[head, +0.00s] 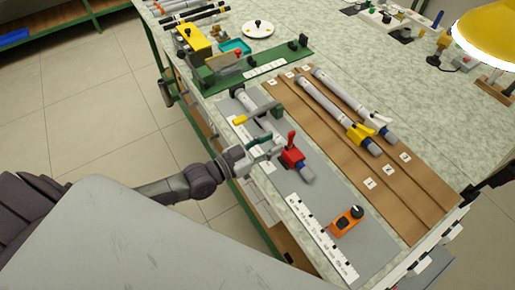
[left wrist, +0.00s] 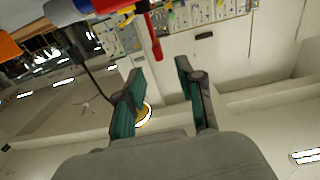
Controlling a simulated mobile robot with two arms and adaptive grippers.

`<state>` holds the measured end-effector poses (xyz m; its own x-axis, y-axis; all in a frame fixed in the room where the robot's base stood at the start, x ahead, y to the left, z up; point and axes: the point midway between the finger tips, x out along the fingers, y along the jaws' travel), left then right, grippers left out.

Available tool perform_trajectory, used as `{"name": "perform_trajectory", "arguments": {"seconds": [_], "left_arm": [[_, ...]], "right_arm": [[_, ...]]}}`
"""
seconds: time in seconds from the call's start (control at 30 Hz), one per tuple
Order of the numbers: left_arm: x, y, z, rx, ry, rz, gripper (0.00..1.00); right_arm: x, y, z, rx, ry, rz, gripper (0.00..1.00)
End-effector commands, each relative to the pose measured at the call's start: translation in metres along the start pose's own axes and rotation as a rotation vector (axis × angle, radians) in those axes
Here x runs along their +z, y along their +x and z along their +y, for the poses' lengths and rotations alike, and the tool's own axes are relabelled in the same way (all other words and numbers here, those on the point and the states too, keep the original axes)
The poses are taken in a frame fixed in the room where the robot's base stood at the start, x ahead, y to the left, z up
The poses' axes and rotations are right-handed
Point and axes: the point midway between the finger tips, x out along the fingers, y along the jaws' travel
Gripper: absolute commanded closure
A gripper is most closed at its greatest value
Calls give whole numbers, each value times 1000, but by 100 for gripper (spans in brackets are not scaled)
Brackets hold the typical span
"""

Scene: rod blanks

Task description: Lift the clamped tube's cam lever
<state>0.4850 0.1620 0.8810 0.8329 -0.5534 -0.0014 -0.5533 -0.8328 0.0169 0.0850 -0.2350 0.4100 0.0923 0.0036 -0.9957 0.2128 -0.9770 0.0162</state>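A grey tube (head: 247,103) lies along a grey mat on the bench, with a red cam collar (head: 293,158) near its blue-banded front end. The red cam lever (head: 291,140) stands up from the collar. In the left wrist view the lever (left wrist: 153,38) sticks out from the red collar (left wrist: 104,5), beyond the fingers. A clamp with a yellow handle (head: 240,121) is at the tube, partly hidden. My left gripper (head: 272,146) is just left of the collar. Its teal fingers are apart and empty in the left wrist view (left wrist: 158,85). My right gripper is out of view.
Two more tubes (head: 325,106) lie on a brown grooved board (head: 385,190) at right, with yellow and white levers. An orange block (head: 344,221) with a black knob sits on the mat in front. A green fixture (head: 265,68) stands behind. A yellow lamp (head: 490,40) overhangs the right.

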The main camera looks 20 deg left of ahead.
Motion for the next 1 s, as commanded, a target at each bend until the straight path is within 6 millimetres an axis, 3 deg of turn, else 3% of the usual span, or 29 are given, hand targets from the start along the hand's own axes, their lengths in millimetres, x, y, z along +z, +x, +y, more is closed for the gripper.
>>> {"name": "perform_trajectory", "arguments": {"seconds": [0.1,0.3,1.0], "left_arm": [[1,-23,0,0,0,-3,62],[0,-43,0,0,-1,0,62],[2,-43,7,5,-6,-19,62]], "right_arm": [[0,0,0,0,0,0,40],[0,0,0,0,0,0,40],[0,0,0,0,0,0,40]]}}
